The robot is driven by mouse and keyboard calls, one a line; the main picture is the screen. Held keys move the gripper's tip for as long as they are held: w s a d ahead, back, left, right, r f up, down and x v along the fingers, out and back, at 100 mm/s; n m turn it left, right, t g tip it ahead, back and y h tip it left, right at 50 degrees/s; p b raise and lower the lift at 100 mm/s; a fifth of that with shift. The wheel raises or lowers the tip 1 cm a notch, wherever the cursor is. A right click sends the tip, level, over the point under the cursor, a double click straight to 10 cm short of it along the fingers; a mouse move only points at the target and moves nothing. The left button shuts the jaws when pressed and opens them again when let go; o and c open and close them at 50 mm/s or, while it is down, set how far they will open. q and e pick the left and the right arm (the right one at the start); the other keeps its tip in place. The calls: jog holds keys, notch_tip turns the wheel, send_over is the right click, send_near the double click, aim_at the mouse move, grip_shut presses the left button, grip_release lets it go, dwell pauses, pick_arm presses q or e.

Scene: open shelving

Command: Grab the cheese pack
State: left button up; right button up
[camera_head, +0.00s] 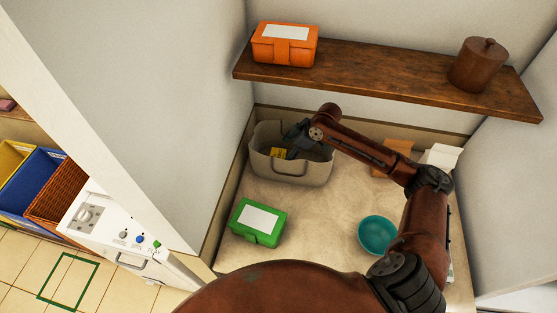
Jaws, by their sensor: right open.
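A small yellow pack (278,153), which looks like the cheese pack, lies inside a beige basket (290,172) with a dark handle on its front. The basket stands at the back left of the lower shelf surface. My right gripper (293,141) reaches down into the basket opening, just right of and above the yellow pack. Its fingers are dark and small in the view; it is open, and no thing shows between the fingers. The far part of the basket's inside is hidden by the gripper and arm. My left gripper is not in view.
A green box (258,222) and a teal bowl (377,235) stand in front of the basket. An orange box (285,43) and a brown lidded jar (477,66) stand on the wooden shelf (385,87) above. A white carton (442,156) stands at right, partly behind my arm.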

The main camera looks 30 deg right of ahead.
jog(key=x, duration=0.5)
jog(key=shift+s+d+f, duration=0.15)
jog(key=shift+s+f, duration=0.05)
jog(key=shift+w+r, duration=0.1)
jog(key=shift+r, duration=0.1)
jog(key=c, duration=1.4)
